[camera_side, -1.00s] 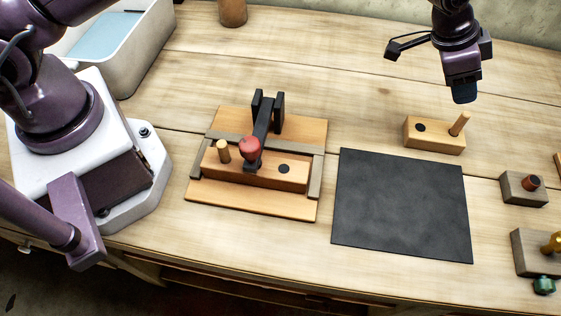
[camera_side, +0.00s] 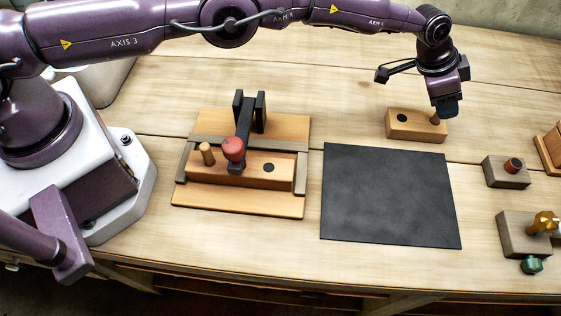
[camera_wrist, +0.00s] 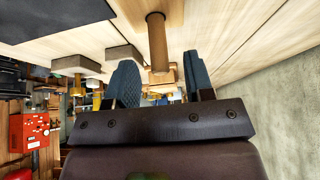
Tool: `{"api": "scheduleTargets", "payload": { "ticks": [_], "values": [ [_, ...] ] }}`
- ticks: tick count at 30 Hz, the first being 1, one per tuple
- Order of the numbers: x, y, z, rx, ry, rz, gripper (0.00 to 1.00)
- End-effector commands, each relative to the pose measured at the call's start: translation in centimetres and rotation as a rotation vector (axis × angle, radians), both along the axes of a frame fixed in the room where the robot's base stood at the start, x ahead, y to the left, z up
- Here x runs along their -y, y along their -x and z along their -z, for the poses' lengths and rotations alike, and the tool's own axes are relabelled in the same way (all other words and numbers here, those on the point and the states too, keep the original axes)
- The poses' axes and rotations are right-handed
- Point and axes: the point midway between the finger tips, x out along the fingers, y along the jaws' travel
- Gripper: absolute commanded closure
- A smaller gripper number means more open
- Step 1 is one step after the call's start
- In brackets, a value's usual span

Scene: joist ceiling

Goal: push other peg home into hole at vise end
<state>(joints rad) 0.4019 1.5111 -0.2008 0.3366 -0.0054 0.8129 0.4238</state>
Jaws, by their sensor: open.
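A wooden peg (camera_side: 435,118) stands tilted at the right end of a loose wooden block (camera_side: 405,124), which has a dark hole at its left. My gripper (camera_side: 446,110) is low over that end and partly hides the peg. In the wrist view the peg (camera_wrist: 157,42) shows between and beyond the two open, empty fingers (camera_wrist: 161,82). A wooden block (camera_side: 240,178) lies in the vise fixture (camera_side: 240,203). A second peg (camera_side: 207,154) stands up at its left end, and a dark hole (camera_side: 268,167) shows empty at its right.
A clamp with a red knob (camera_side: 233,149) stands over the vise block. A black mat (camera_side: 388,195) lies flat to the right of the fixture. Grey blocks with a brown peg (camera_side: 513,165) and a yellow knob (camera_side: 543,222) stand at the right edge.

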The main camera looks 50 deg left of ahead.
Motion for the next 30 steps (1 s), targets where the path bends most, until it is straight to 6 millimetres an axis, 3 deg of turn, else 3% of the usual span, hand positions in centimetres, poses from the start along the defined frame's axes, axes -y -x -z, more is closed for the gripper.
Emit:
{"api": "scheduleTargets", "payload": {
  "ticks": [4, 10, 30],
  "values": [
    [0.0, 0.0, 0.0, 0.000, 0.000, 0.000, 0.54],
    [0.0, 0.0, 0.0, 0.000, 0.000, 0.000, 1.00],
    [0.0, 0.0, -2.1, 0.000, 0.000, 0.000, 1.00]
  ]
}}
